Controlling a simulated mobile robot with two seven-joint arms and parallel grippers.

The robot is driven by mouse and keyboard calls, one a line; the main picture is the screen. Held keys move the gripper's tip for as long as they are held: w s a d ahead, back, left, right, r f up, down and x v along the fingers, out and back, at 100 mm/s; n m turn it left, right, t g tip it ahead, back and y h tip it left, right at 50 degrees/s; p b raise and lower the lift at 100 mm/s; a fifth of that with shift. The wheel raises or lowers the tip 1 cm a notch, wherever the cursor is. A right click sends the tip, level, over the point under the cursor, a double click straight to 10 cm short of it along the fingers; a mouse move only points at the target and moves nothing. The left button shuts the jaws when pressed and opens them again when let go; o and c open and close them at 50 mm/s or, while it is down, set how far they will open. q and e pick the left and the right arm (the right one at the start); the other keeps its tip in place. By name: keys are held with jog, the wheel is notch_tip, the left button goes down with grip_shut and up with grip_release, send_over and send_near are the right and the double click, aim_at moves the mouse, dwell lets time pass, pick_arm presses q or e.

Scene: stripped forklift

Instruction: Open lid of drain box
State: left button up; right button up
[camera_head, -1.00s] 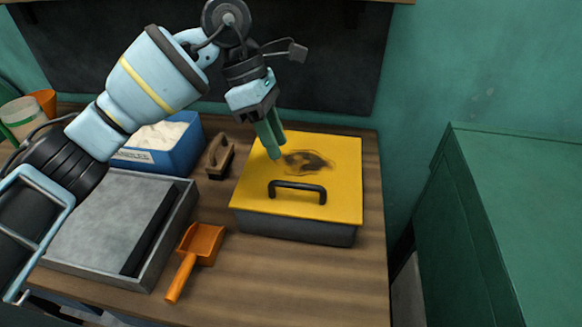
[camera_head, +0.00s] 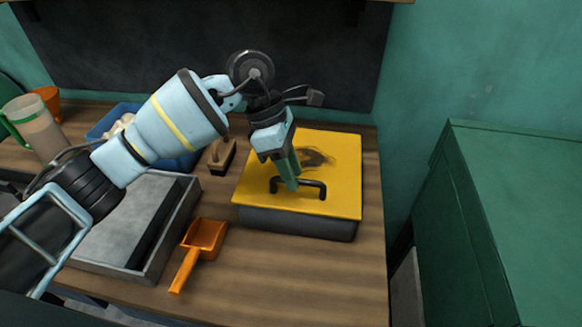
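The drain box (camera_head: 296,224) is a dark grey box on the wooden bench. Its yellow lid (camera_head: 338,166) lies flat on top, closed, with a dark smudge near the middle. A black handle (camera_head: 314,184) stands up near the lid's front edge. My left gripper (camera_head: 291,181) points down at the handle, its green fingers at or just behind the handle's left half. The fingers look close together, and I cannot tell whether they touch or grip the handle. My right gripper does not show.
An orange scoop (camera_head: 200,243) lies left of the box. A brush (camera_head: 221,154), a blue bin (camera_head: 110,121), a grey tray (camera_head: 152,262) and a jug (camera_head: 36,127) stand farther left. A green cabinet (camera_head: 515,220) rises at the right. Bench in front of the box is clear.

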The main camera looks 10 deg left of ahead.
pick_arm(q)
grip_shut()
